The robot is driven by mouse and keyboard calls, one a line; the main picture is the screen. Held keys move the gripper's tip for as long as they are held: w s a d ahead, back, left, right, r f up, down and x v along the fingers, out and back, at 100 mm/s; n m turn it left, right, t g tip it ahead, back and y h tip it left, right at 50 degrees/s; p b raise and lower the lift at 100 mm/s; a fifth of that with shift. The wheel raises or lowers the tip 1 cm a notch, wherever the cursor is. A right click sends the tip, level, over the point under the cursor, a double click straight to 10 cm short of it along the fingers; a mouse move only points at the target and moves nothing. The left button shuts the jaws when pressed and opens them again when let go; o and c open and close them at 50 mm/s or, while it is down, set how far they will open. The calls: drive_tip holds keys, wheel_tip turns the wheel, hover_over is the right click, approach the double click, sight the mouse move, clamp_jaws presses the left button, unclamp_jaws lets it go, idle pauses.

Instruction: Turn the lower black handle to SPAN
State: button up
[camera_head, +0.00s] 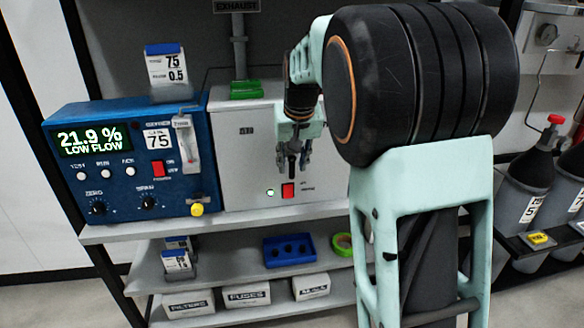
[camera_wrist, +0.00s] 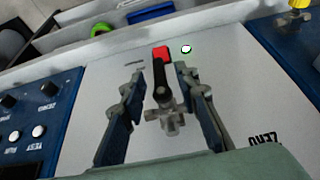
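A black handle (camera_wrist: 161,88) sits on a small grey cross-shaped valve body (camera_wrist: 170,122) on the light grey panel (camera_wrist: 95,125). In the wrist view it points up the picture, its far end close to or overlapping a red switch (camera_wrist: 161,53). My gripper (camera_wrist: 166,76) is open, one finger on each side of the handle, with visible gaps. In the head view my gripper (camera_head: 291,168) is in front of the grey panel (camera_head: 240,165) and hides the handle. An upside-down ZERO label (camera_wrist: 264,138) is at lower right in the wrist view. I cannot read a SPAN label on this panel.
A blue analyser (camera_head: 120,185) stands left of the panel, with a yellow knob (camera_head: 197,209) at its lower right. A lit lamp (camera_head: 270,191) is beside the red switch. The shelf below holds a blue block (camera_head: 290,250) and green tape (camera_head: 343,243). My arm hides the right side.

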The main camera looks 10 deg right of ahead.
drive_tip(key=shift+w+f, duration=0.25)
drive_tip(key=shift+f, duration=0.3)
clamp_jaws()
